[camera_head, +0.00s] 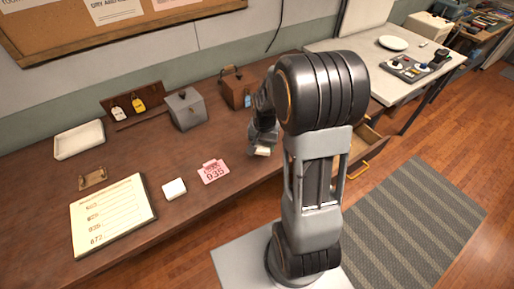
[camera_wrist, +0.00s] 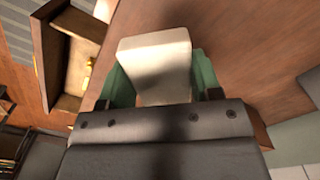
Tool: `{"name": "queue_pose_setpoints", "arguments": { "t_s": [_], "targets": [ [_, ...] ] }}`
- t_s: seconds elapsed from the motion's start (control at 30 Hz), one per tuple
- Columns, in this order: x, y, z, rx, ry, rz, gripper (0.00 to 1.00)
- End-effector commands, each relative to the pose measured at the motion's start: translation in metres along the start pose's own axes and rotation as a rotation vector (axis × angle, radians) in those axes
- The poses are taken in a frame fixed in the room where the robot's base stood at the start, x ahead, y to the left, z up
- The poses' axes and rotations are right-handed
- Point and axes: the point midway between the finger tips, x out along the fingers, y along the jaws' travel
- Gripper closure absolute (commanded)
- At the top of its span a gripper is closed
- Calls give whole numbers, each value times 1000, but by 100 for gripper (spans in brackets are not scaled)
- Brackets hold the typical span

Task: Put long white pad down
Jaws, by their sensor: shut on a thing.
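My gripper (camera_head: 263,143) is shut on the long white pad (camera_wrist: 155,55). In the wrist view, the green fingers of my gripper (camera_wrist: 160,80) press on its two sides, and its far end sticks out beyond them. In the head view only a small pale part of the pad (camera_head: 263,152) shows below the gripper. The pad is over the brown counter (camera_head: 225,215) near its front edge; I cannot tell whether it touches the surface.
A pink 935 tag (camera_head: 213,172), small white block (camera_head: 174,188) and paper list (camera_head: 112,213) lie left of my gripper. A grey box (camera_head: 186,109) and brown box (camera_head: 237,89) stand behind. An open drawer (camera_head: 366,143) juts out at right.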

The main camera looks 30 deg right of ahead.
Motion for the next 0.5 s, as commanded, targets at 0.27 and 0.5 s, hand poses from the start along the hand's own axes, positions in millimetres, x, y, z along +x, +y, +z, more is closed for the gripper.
{"name": "queue_pose_setpoints", "arguments": {
  "t_s": [0.27,0.5],
  "targets": [
    [38,-20,-21,2,-4,2,68],
    [48,-26,-28,1,-2,1,68]
  ]
}}
